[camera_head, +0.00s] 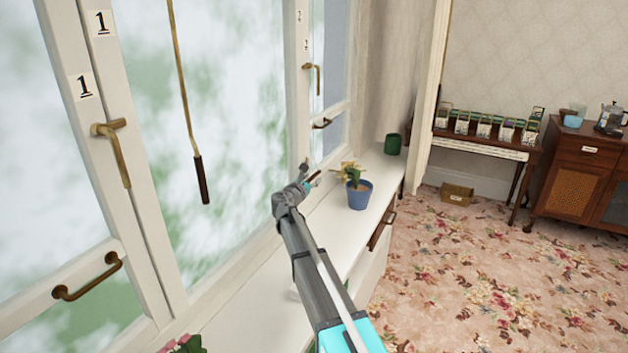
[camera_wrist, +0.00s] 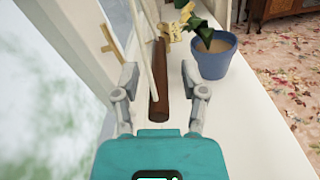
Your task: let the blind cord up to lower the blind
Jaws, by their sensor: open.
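A dark brown wooden handle (camera_wrist: 159,88) shows in the wrist view between my open fingers, apart from them as far as I can tell. Pale strips or cords (camera_wrist: 143,42) run up beside it; which one joins the handle is unclear. My gripper (camera_wrist: 159,73) also shows in the head view (camera_head: 309,181), near the window and left of the plant, with a small reddish-brown piece beside it. Another brass-coloured cord or rod (camera_head: 183,85) with a dark handle (camera_head: 201,180) hangs before the nearer pane at left. The blind itself cannot be made out.
A blue pot (camera_head: 359,194) with a plant stands on the white sill (camera_head: 258,290), just right of my gripper; it also shows in the wrist view (camera_wrist: 213,58). A green pot (camera_head: 392,144) stands farther back. Brass window handles (camera_head: 117,150) stick out at left. Carpeted floor is open at right.

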